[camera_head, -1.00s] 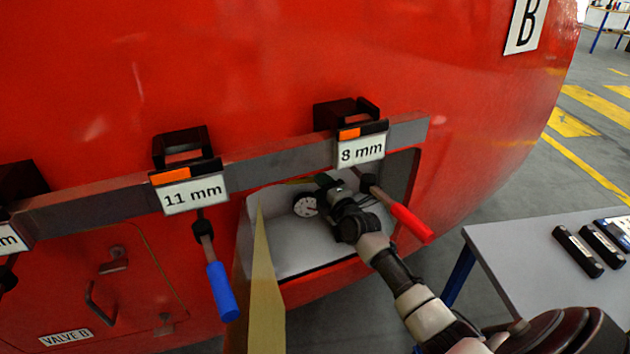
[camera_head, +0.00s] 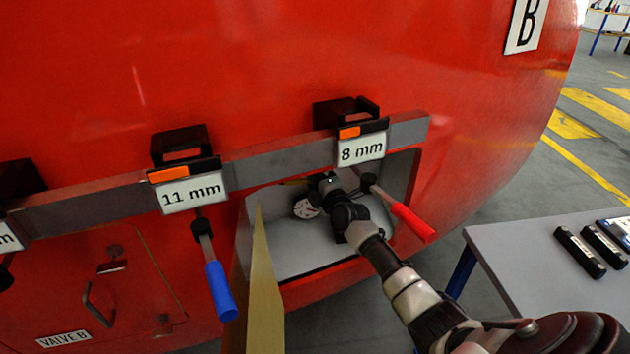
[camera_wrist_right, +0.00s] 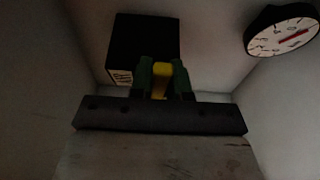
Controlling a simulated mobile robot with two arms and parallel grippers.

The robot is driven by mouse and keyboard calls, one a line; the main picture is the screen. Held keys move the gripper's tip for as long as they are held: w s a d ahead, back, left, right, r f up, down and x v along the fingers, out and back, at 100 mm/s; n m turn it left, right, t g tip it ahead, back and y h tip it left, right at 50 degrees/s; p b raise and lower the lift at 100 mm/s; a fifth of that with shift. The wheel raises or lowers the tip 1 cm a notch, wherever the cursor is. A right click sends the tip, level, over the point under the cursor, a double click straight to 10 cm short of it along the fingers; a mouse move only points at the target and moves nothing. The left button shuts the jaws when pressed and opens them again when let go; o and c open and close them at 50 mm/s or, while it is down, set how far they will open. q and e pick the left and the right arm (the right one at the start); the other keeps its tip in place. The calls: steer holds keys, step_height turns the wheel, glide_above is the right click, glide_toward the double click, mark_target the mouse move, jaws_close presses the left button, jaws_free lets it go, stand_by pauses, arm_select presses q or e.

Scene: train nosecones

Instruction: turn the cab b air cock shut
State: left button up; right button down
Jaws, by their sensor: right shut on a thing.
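The air cock's yellow handle (camera_wrist_right: 160,82) shows in the right wrist view, between the two green fingers of my right gripper (camera_wrist_right: 163,66). The fingers are shut on it. In the head view my right gripper (camera_head: 327,184) is inside the open recess (camera_head: 290,250) in the red nosecone, and the cock is mostly hidden there by the gripper and wrist. A black box with a small pale label (camera_wrist_right: 145,45) is just behind the fingers. My left gripper is not in view.
A round gauge (camera_head: 306,208) is close to the left of my right gripper. A grey rail (camera_head: 275,161) crosses above the recess. A red-handled tool (camera_head: 411,221) hangs beside my right arm, and a blue-handled tool (camera_head: 221,291) hangs left. A table (camera_head: 520,270) stands right.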

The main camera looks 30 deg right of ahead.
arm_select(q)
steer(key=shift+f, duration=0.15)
arm_select(e)
steer(key=shift+f, duration=0.1)
steer(key=shift+f+m+b, duration=0.3)
steer(key=shift+b, duration=0.35)
arm_select(q)
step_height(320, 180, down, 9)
steer(key=b, duration=0.8)
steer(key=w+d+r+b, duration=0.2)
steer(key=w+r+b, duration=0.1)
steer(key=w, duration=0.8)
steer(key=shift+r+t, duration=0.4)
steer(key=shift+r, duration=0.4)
arm_select(e)
steer(key=w+a+f+m+t+h, duration=0.1)
steer(key=a+f+m+h, duration=0.2)
steer(key=m, duration=0.8)
steer(key=w+a+f+m+t+h, duration=0.1)
steer(key=m+h, duration=0.4)
steer(key=m, duration=0.6)
steer(key=shift+w+a+f+h, duration=0.4)
steer(key=shift+w+a+f, duration=0.1)
steer(key=shift+a+f, duration=0.65)
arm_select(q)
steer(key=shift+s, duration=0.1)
